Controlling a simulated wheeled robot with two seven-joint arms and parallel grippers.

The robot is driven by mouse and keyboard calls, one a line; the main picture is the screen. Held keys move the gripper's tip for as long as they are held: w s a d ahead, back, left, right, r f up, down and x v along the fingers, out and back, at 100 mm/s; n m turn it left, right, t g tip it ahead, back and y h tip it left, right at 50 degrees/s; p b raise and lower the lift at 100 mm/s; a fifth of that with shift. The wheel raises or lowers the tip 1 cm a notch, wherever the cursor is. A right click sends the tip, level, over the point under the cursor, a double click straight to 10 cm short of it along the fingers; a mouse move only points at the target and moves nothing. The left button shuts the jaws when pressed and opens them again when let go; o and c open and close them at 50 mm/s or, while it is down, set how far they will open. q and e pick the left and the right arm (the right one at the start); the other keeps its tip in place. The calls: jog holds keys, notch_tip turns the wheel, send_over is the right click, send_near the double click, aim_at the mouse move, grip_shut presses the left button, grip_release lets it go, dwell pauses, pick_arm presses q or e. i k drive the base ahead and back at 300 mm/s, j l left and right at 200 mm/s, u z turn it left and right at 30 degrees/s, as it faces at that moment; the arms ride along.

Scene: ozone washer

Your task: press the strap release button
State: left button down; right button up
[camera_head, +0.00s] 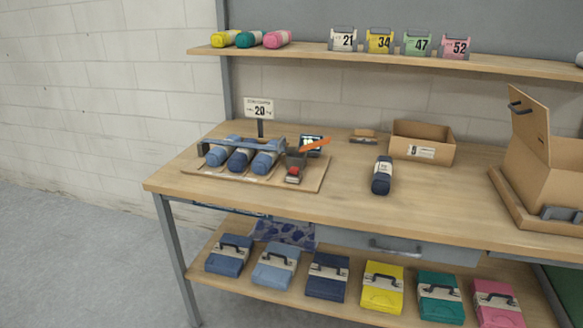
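A wooden board (313,184) lies at the left of the workbench. Several blue rolls (240,159) lie side by side on it under a grey-blue bar or strap (240,146). At the bar's right end is a dark fixture with an orange lever (315,145) pointing right and up. A small block with a red part (293,172) sits at its front; this may be the release button, but it is too small to tell. Neither of my grippers shows in this view.
A shelf (400,61) runs above the bench. Cases, one yellow (382,287), fill the lower shelf. The bench front between board and dark roll is clear.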

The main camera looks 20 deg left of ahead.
aim_at(293, 170)
jog(key=i+u, duration=0.2)
jog(key=i, duration=0.3)
jog(key=i+u, duration=0.25)
jog(key=i, duration=0.25)
jog(key=i+l+u, duration=0.2)
jog(key=i, duration=0.3)
